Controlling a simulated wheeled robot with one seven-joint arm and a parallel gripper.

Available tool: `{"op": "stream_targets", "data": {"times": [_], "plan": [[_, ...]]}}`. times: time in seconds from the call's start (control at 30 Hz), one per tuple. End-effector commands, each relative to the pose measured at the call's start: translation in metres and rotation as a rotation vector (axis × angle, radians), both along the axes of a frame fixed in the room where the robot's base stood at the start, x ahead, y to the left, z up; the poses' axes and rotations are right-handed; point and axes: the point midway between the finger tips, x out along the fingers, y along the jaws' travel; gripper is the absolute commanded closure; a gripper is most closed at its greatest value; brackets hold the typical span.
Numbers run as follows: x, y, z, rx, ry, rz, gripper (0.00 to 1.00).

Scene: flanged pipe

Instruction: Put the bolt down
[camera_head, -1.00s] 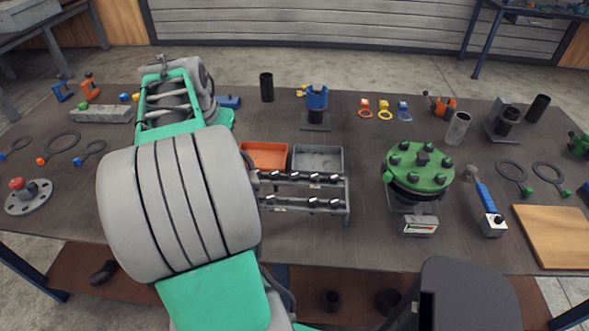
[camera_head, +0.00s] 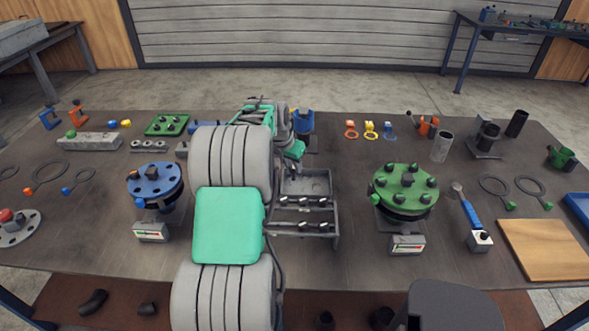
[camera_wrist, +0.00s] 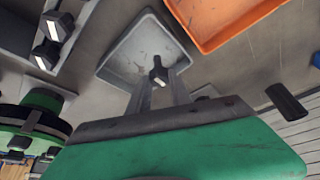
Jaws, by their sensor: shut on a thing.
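In the wrist view a dark bolt (camera_wrist: 158,73) with a pale shiny face sits between the tips of my gripper (camera_wrist: 160,86), which is shut on it. The bolt appears over the grey tray (camera_wrist: 118,65); the tray's floor around it looks bare. I cannot tell whether the bolt touches the tray. In the head view the grey tray (camera_head: 318,183) lies under my wrist, behind the bolt rack, and the held bolt is hidden.
The orange tray (camera_wrist: 228,30) is beside the grey one. A rack (camera_head: 325,228) with several bolts stands in front. A green flange (camera_head: 403,185) is at right and a blue flange (camera_head: 155,183) at left. A dark cylinder (camera_wrist: 287,103) shows in the wrist view.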

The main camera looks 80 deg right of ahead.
Motion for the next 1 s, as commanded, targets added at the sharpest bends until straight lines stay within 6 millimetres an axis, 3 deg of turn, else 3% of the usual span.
{"op": "stream_targets", "data": {"times": [0.13,0.3,0.63,0.67,0.9,1.0], "plan": [[-0.004,-0.011,-0.012,-0.001,0.001,-0.001,1.00],[-0.003,-0.009,-0.038,0.001,0.000,0.000,1.00],[-0.002,-0.010,-0.046,-0.002,0.000,0.000,1.00],[-0.002,-0.009,-0.046,-0.001,-0.001,0.000,0.74],[-0.002,-0.009,-0.045,-0.001,-0.001,0.000,0.55],[-0.002,-0.009,-0.045,-0.001,-0.001,0.000,0.53]]}}
